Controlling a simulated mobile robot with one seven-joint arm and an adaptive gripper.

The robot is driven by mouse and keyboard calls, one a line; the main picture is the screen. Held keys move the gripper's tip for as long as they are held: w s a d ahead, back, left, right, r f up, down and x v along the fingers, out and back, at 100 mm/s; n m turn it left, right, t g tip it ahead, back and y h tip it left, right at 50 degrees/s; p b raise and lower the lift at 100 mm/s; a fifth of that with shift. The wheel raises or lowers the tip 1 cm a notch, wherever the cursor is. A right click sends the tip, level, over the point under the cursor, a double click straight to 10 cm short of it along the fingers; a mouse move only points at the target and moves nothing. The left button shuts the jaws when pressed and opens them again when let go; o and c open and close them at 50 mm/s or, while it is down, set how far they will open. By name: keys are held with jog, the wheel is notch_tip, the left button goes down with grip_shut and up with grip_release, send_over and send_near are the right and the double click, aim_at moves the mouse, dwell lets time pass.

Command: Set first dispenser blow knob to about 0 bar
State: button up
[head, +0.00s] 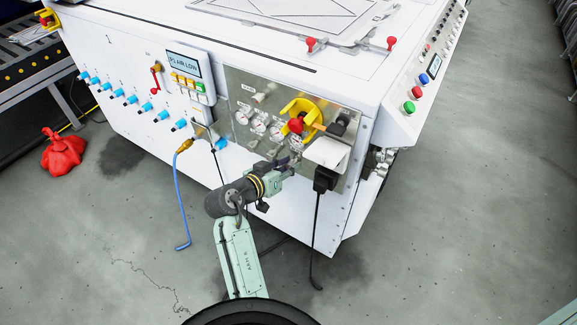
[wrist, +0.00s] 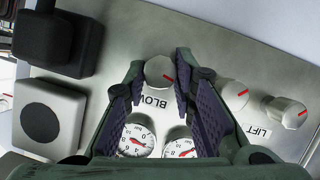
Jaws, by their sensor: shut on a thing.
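The blow knob (wrist: 159,71) is a small pale metal knob with a red mark, beside the label BLOW (wrist: 157,102). My gripper (wrist: 182,82) has its two dark ribbed fingers on either side of the knob and is shut on it. Two round dials with red needles, a left one (wrist: 137,139) and a right one (wrist: 180,147), show between the fingers and are partly hidden; their exact readings are hard to tell. In the head view my gripper (head: 292,160) is at the metal panel (head: 345,105) and hides the knob.
Two more red-marked knobs (wrist: 235,94) (wrist: 285,112) sit right of my gripper by the LIFT label (wrist: 255,130). In the head view, a yellow-and-red switch (head: 300,118) and a hanging black cable (head: 317,235) are close. The floor in front is open.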

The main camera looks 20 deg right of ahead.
grip_shut()
jog(key=shift+n, duration=0.3)
jog(key=n+h+p, duration=0.1)
jog(key=n+g+p, duration=0.1)
jog(key=shift+w+a+n+h, duration=0.15)
jog(key=shift+n+h, duration=0.25)
jog(key=shift+w+f+n+g+h, duration=0.15)
jog(key=shift+n+g+h, duration=0.45)
jog(key=shift+n, duration=0.6)
jog(key=shift+f+n+h+p, duration=0.15)
jog(key=shift+n+h+p, duration=0.25)
jog(key=shift+n+h, duration=0.7)
jog(key=shift+n, duration=0.4)
